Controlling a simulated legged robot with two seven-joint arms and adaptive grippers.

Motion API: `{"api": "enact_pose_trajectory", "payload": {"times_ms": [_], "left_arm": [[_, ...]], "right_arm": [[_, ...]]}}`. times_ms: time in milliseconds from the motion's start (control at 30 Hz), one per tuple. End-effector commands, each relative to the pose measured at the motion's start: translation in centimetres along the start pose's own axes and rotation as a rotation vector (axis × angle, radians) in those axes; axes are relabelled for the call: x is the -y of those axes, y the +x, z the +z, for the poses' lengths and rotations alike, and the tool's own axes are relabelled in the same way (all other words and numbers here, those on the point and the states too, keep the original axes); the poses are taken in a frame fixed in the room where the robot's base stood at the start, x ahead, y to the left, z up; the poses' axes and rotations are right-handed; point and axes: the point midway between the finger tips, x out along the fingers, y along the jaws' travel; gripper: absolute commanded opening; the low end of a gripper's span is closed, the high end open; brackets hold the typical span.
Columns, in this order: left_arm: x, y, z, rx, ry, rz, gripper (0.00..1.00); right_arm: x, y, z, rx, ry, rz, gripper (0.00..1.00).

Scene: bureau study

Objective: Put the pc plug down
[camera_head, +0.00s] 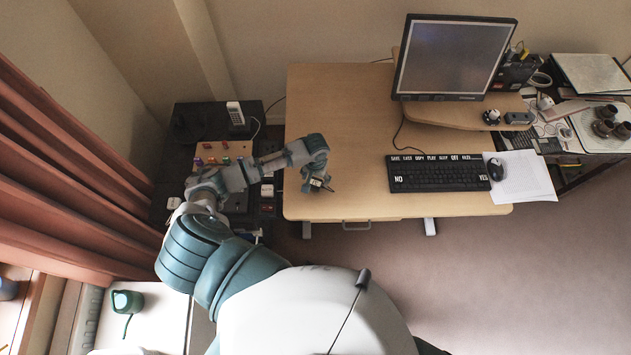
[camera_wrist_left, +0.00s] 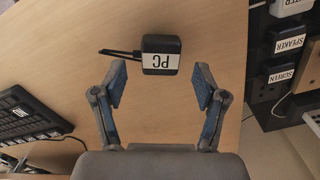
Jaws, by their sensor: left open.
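The pc plug (camera_wrist_left: 161,56) is a small black block with a white label reading PC and a short black cable. In the left wrist view it rests on the wooden desk (camera_wrist_left: 205,20), just beyond and between my fingertips. My left gripper (camera_wrist_left: 160,85) is open, with a finger on each side and a gap to the plug. In the head view my left gripper (camera_head: 316,184) is over the left front part of the desk (camera_head: 345,110), and the plug is too small there to make out clearly. My right gripper is not in view.
A black keyboard (camera_head: 438,173), a mouse (camera_head: 495,169) and a monitor (camera_head: 452,57) stand on the desk's right side. Left of the desk is a dark unit; the left wrist view shows the speaker plug (camera_wrist_left: 287,42) and screen plug (camera_wrist_left: 282,72) there. The desk's middle is clear.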

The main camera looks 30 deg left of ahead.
Motion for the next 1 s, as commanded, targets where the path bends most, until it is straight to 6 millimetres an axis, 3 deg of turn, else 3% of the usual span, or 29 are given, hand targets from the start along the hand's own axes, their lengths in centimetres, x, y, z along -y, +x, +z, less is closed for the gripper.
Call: {"api": "enact_pose_trajectory", "payload": {"times_ms": [200,400,1000], "left_arm": [[0.0,-5.0,-0.1,-0.004,0.000,0.002,0.72],[0.0,-7.5,-0.1,-0.001,-0.001,0.001,0.72],[0.0,-8.0,0.0,0.000,-0.001,0.001,0.72]], "right_arm": [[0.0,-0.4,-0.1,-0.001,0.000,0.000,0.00],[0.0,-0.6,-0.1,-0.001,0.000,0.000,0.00],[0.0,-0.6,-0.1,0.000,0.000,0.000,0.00]]}}
